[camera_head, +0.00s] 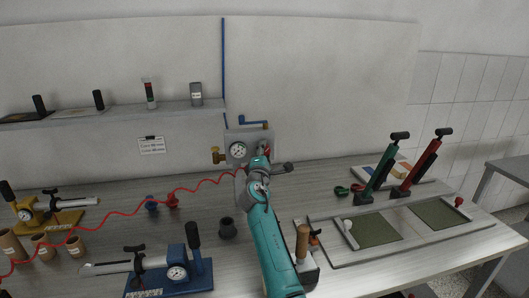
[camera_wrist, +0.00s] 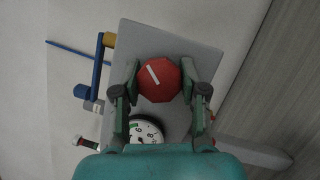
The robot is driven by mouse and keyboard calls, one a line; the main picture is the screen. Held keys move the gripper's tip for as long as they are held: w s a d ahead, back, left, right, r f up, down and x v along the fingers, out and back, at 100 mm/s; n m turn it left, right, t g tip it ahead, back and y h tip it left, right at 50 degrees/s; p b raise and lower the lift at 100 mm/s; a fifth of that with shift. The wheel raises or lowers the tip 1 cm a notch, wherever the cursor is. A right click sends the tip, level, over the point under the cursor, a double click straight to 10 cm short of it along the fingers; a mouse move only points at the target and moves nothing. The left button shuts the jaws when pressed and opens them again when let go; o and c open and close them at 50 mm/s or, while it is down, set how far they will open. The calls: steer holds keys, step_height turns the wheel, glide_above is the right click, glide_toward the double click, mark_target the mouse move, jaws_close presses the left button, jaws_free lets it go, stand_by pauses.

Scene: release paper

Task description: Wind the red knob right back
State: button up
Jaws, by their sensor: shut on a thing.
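The red knob (camera_wrist: 160,80) is an octagonal red disc with a white bar mark, seen in the wrist view near the middle. The bar lies tilted, from upper left to lower right. My gripper (camera_wrist: 160,77) has one finger on each side of the knob and is shut on it. In the head view my gripper (camera_head: 262,160) is at the grey panel (camera_head: 234,134), with only a bit of the red knob (camera_head: 266,149) showing beside it. A round gauge (camera_wrist: 146,131) with a white dial sits below the knob in the wrist view, partly covered by my gripper.
A blue lever pipe (camera_head: 250,121) and a brass fitting (camera_head: 218,155) are by the panel. A red coiled hose (camera_head: 205,186) runs left over the table. A dark cup (camera_head: 228,228), a blue gauge tool (camera_head: 180,277) and a grey tray (camera_head: 405,221) stand around my arm.

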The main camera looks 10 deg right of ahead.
steer(key=n+t, duration=0.1)
steer(key=n, duration=0.2)
steer(key=n+t+y, duration=0.1)
steer(key=n, duration=0.2)
steer(key=shift+y, duration=0.3)
steer(key=shift+n, duration=0.3)
steer(key=o, duration=1.1)
steer(key=shift+o, duration=0.2)
steer(key=v, duration=1.2)
steer(key=shift+d+f, duration=0.1)
